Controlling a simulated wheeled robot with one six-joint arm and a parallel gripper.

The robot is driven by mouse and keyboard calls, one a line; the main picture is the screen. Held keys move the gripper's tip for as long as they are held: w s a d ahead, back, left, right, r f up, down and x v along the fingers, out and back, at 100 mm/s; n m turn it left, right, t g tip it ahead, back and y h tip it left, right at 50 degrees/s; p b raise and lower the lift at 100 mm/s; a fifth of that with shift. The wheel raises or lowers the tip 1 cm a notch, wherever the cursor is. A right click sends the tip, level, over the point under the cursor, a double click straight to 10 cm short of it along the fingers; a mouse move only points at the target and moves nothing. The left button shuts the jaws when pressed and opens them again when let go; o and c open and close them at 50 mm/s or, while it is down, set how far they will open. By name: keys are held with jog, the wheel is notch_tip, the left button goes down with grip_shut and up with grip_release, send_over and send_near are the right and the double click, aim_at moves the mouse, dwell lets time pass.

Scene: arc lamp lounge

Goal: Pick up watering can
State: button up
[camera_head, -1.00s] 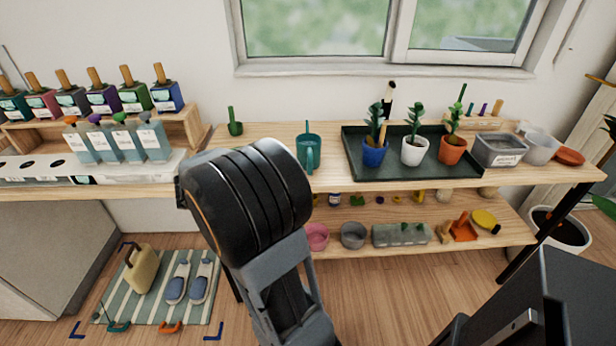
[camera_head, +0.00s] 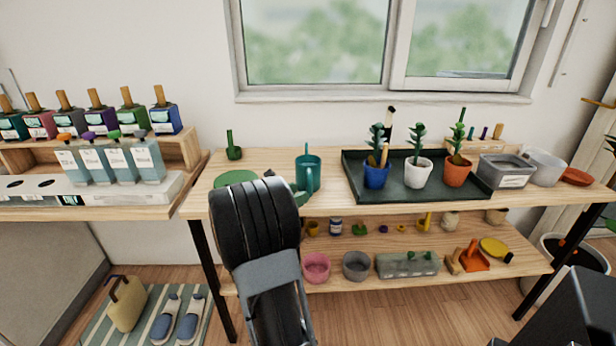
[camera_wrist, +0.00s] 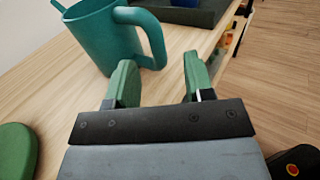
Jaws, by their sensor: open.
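The teal watering can (camera_head: 308,174) stands upright on the wooden table top, left of the dark plant tray. In the wrist view the watering can (camera_wrist: 97,36) is at the upper left, its handle turned toward my gripper. My gripper (camera_wrist: 159,76) is open with two green-padded fingers, and nothing is between them. The handle's lower end is just beyond the fingertips, near the left finger; I cannot tell whether they touch. In the head view my arm hides most of the gripper.
A dark tray (camera_head: 432,191) with potted plants stands right of the can. A green round mat (camera_head: 236,178) lies to its left. A lower shelf (camera_head: 430,262) holds pots and small tools. Bottles stand on the left bench. The table's front edge is close to my arm.

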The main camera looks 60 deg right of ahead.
aim_at(310, 188)
jog(key=shift+b+x, duration=0.6)
jog(key=shift+x, duration=2.1)
jog(key=shift+w+f, duration=0.1)
grip_shut()
